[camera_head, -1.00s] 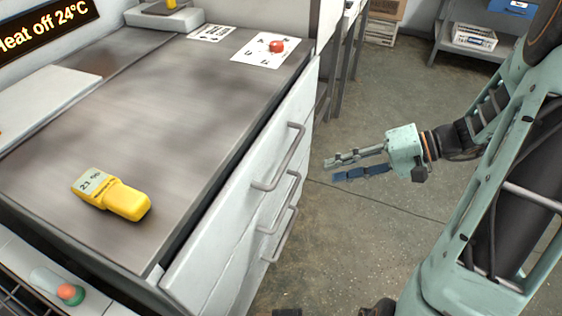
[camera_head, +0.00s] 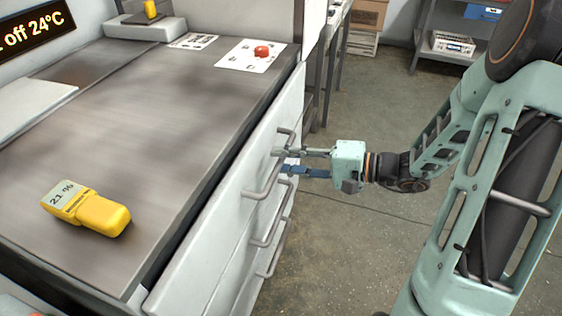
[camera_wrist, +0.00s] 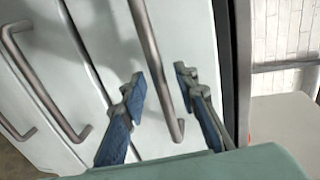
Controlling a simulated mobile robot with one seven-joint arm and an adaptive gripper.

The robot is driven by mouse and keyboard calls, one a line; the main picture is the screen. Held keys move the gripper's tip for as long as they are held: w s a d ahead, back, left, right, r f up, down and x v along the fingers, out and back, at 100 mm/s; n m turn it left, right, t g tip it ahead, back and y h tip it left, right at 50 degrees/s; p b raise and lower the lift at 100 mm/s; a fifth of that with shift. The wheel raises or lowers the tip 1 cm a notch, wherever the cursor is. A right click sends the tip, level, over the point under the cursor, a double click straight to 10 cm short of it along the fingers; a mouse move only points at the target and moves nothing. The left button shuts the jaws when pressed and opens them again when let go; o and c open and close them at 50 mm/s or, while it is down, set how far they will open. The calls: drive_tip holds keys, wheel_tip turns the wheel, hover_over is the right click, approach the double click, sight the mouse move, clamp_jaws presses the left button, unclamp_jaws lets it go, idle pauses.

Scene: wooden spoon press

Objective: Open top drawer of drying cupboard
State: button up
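The drying cupboard (camera_head: 187,233) is a white unit with a dark metal top and several stacked drawers at its right side. The top drawer's grey bar handle (camera_head: 263,186) runs along the drawer's upper front; it also shows in the wrist view (camera_wrist: 152,55). The drawer front looks shut. My gripper (camera_head: 281,161) is at the far part of this handle. In the wrist view its blue-padded fingers (camera_wrist: 160,82) are apart, with the handle bar running between them. A gap shows on both sides, so contact is not visible.
Lower drawer handles (camera_head: 270,222) sit just below the top one. A yellow moisture meter (camera_head: 86,212) and a paper sheet (camera_head: 250,57) with a red object (camera_head: 262,51) lie on the top. Floor to the right (camera_head: 330,240) is clear.

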drive_tip(key=shift+w+a+f, duration=0.1)
drive_tip(key=shift+w+a, duration=0.1)
drive_tip(key=shift+a, duration=0.35)
clamp_jaws()
